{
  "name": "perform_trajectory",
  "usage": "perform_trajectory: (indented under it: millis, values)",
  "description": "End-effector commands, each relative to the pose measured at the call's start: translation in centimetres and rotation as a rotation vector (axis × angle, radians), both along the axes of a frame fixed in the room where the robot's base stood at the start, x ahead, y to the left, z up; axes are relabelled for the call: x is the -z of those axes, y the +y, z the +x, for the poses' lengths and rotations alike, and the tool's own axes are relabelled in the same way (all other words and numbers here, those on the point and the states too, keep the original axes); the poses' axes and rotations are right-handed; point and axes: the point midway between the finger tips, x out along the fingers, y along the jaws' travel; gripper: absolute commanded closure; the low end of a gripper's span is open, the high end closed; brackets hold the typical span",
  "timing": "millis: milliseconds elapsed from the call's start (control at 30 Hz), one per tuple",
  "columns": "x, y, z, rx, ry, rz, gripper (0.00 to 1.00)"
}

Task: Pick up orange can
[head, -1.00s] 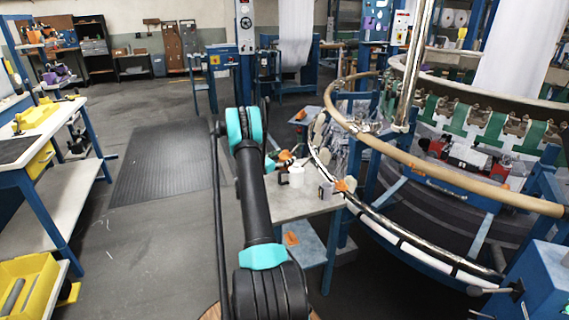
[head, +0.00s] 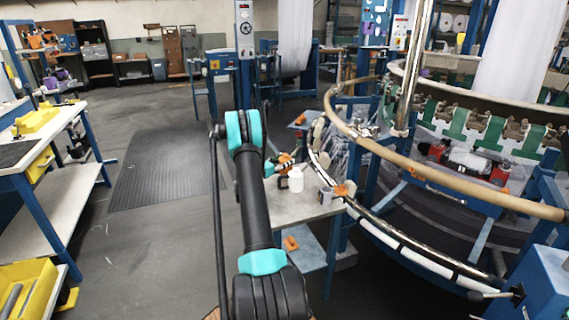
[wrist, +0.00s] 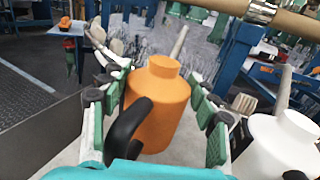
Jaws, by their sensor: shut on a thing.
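The orange can (wrist: 158,110), with a narrower neck and a dark curved handle, fills the middle of the wrist view. My gripper (wrist: 160,92) is shut on it, with a green-padded finger along each side. In the head view, the orange can (head: 284,158) is small and partly hidden at the end of my arm, over the far part of the small grey table (head: 292,211). Its base is hidden in the wrist view, so I cannot tell whether it touches the table.
A white can (wrist: 283,140) stands close on the right; it also shows in the head view (head: 296,182). The loom's curved rail (head: 440,172) is close on the right. Floor at left is open.

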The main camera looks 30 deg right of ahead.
Motion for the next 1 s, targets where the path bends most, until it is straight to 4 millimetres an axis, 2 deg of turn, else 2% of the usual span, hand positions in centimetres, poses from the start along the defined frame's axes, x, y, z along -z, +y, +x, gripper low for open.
perform_trajectory:
  millis: [167, 267, 500, 700, 833, 1000]
  values:
    - [-2.3, 0.0, 0.0, 0.000, 0.000, -0.001, 0.80]
    - [-4.7, 0.0, 0.0, 0.000, 0.000, -0.001, 0.80]
    - [-11.6, 0.0, -0.1, 0.000, 0.000, -0.001, 0.80]
    - [-16.1, 0.0, 0.0, 0.000, 0.000, -0.001, 0.80]
    - [-18.0, 0.0, 0.0, 0.000, 0.000, -0.001, 0.80]
    - [-19.2, 0.0, 0.0, 0.000, 0.000, -0.001, 0.80]
